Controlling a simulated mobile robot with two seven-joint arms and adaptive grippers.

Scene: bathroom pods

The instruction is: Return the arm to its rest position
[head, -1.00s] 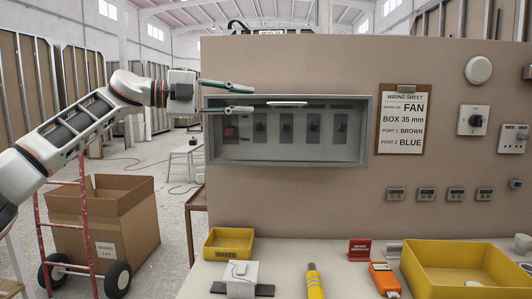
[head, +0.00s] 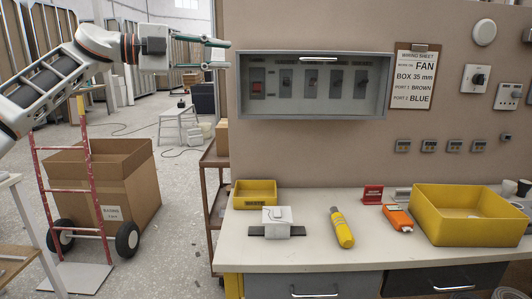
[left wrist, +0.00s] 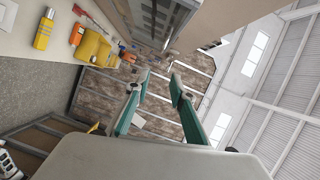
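My left arm comes in from the left in the head view, raised and stretched out over the floor. My left gripper (head: 216,54) is open, its two green fingers apart and nothing between them. It is in the air near the upper left corner of the grey switch box (head: 233,100), apart from it in the picture. In the left wrist view the same fingers (left wrist: 160,82) stand apart and empty. My right gripper is not in view.
The workbench (head: 300,258) carries a small yellow bin (head: 255,194), a yellow tool (head: 341,228), an orange meter (head: 398,219) and a large yellow tray (head: 470,232). A cardboard box (head: 110,195) and red hand truck (head: 38,185) stand left. Floor lies open between them and the bench.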

